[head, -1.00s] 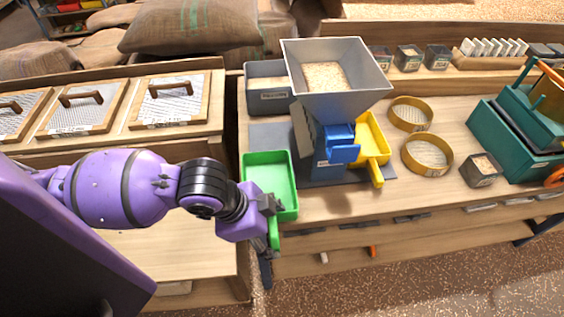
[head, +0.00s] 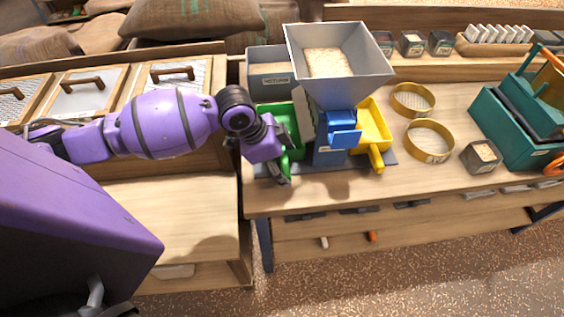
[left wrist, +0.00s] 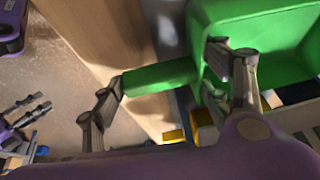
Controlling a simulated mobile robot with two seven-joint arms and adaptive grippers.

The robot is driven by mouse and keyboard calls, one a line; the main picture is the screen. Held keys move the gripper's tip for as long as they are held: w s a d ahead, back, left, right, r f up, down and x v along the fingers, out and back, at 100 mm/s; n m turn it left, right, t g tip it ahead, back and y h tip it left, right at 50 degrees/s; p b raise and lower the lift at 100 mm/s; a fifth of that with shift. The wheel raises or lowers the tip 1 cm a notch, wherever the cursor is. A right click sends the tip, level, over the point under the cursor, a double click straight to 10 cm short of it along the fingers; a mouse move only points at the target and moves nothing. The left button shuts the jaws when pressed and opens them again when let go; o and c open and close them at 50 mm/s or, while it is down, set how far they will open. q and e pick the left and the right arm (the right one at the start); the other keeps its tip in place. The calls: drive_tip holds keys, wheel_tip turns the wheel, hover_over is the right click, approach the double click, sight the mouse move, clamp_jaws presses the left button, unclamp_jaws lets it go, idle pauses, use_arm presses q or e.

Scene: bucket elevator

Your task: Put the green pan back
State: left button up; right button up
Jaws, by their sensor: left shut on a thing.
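The green pan (head: 288,128) is at the left side of the mill with the grey hopper (head: 338,68) and blue spout (head: 340,137). My left gripper (head: 284,163) is shut on the pan's handle, which shows in the left wrist view (left wrist: 160,77) between the fingers. The pan's tray (left wrist: 270,40) fills the upper right of that view. My arm hides part of the pan in the head view, and I cannot tell whether it touches the mat. My right gripper (left wrist: 28,115) shows small at the left of the left wrist view; its opening is unclear.
A yellow pan (head: 373,130) sits at the mill's right side. A grey bin (head: 270,76) stands behind the green pan. Two round sieves (head: 428,141) and a small grain box (head: 481,157) stand further right. The table front (head: 330,190) is clear.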

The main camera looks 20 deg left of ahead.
use_arm(q)
drive_tip(key=shift+r, duration=0.15)
drive_tip(key=shift+f, duration=0.2)
drive_tip(key=o, duration=2)
drive_tip(key=shift+o, duration=0.2)
drive_tip(key=p+v, duration=0.1)
drive_tip(key=v, duration=1.1)
drive_tip(key=shift+r, duration=0.1)
